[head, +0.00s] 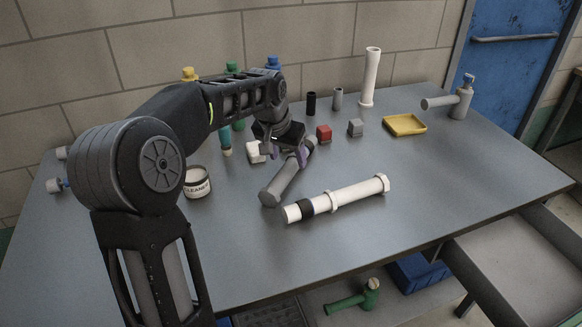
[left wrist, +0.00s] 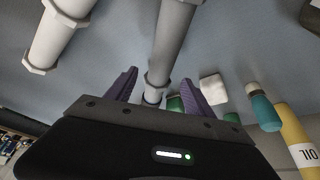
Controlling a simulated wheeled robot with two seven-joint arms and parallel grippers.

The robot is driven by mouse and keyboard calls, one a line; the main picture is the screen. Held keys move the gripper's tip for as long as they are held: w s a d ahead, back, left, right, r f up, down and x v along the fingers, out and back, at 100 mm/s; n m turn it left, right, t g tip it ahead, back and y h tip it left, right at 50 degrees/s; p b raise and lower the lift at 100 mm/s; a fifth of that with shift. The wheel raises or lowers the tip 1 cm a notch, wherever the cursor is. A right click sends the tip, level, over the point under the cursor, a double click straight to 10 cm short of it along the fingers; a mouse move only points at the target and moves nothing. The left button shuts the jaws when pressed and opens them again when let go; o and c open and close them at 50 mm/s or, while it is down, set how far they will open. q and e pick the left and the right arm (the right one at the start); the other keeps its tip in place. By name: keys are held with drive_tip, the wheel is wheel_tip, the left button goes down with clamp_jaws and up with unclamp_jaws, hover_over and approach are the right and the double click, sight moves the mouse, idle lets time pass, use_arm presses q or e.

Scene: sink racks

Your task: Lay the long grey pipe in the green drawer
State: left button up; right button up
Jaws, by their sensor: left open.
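The long grey pipe (head: 284,182) lies on the table with its thicker end toward me. My left gripper (head: 283,150) is above its far part, with the purple fingers open. In the left wrist view the grey pipe (left wrist: 174,38) runs between the open fingers of the left gripper (left wrist: 160,78); I cannot tell whether either finger touches it. No clearly green drawer shows. An open drawer with a grey inside (head: 515,250) is at the lower right, below the table top. My right gripper is not in view.
A white pipe with a black ring (head: 350,196) lies just right of the grey pipe. The table's right front is clear.

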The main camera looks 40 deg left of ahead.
sight(290, 163)
use_arm(q)
drive_tip(key=x, duration=0.4)
idle(0.5)
clamp_jaws()
idle(0.5)
